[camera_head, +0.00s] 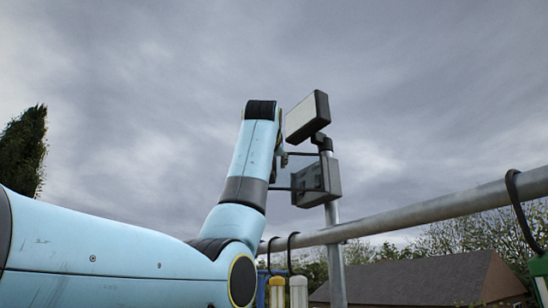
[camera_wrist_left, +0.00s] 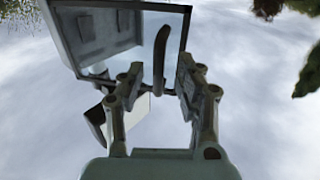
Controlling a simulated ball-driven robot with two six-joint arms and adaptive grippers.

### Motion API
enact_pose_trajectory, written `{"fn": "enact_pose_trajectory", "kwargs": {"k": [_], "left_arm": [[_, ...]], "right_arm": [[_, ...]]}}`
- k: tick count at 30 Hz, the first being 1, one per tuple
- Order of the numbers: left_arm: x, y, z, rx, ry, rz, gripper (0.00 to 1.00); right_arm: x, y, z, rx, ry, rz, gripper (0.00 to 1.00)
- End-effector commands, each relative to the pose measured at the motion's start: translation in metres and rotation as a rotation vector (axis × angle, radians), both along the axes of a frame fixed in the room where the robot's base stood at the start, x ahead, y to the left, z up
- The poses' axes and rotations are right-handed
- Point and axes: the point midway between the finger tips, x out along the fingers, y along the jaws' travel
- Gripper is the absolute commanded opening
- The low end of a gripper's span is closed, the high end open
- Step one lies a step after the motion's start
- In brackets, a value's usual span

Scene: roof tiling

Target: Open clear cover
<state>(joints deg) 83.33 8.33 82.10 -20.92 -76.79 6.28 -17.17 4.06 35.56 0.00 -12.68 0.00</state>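The grey box (camera_head: 333,180) is fixed to a pole, and its panel shows in the wrist view (camera_wrist_left: 95,35). The clear cover (camera_wrist_left: 172,28) has a thin dark frame; the box's inside shows through its left part and pale sky tone fills its right part. I cannot tell how far it stands from the box. A dark curved handle (camera_wrist_left: 160,55) is on the cover. My left gripper (camera_wrist_left: 160,70) is open, with a finger on either side of the handle and visible gaps. In the head view my left wrist mostly hides this gripper (camera_head: 281,158). My right gripper is not in view.
A rectangular lamp (camera_head: 307,117) tops the pole (camera_head: 335,265), just above the box. A metal rail (camera_head: 430,213) crosses the lower right, with dark hooks (camera_head: 520,205) hung on it. A roof (camera_head: 425,280) lies beyond. Open sky is left of my wrist.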

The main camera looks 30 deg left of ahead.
Motion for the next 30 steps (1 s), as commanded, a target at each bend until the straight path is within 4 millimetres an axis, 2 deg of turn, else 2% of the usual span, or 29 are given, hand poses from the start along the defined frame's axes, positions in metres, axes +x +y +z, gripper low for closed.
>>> {"fn": "enact_pose_trajectory", "kwargs": {"k": [2, 5, 14, 22, 30], "left_arm": [[0.008, 0.005, 0.002, 0.001, 0.003, 0.0, 0.34], [0.014, 0.008, 0.0, 0.0, 0.001, 0.0, 0.34], [0.016, 0.009, -0.001, 0.0, 0.0, 0.0, 0.34], [0.016, 0.009, -0.001, 0.0, 0.0, 0.0, 0.0], [0.016, 0.008, 0.0, 0.0, -0.001, 0.0, 0.0]], "right_arm": [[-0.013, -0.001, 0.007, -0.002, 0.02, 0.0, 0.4], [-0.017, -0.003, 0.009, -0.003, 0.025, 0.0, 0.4], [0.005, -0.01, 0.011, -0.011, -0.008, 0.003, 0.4], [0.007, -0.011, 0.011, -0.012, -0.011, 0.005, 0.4], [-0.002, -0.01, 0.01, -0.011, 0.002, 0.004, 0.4]]}}
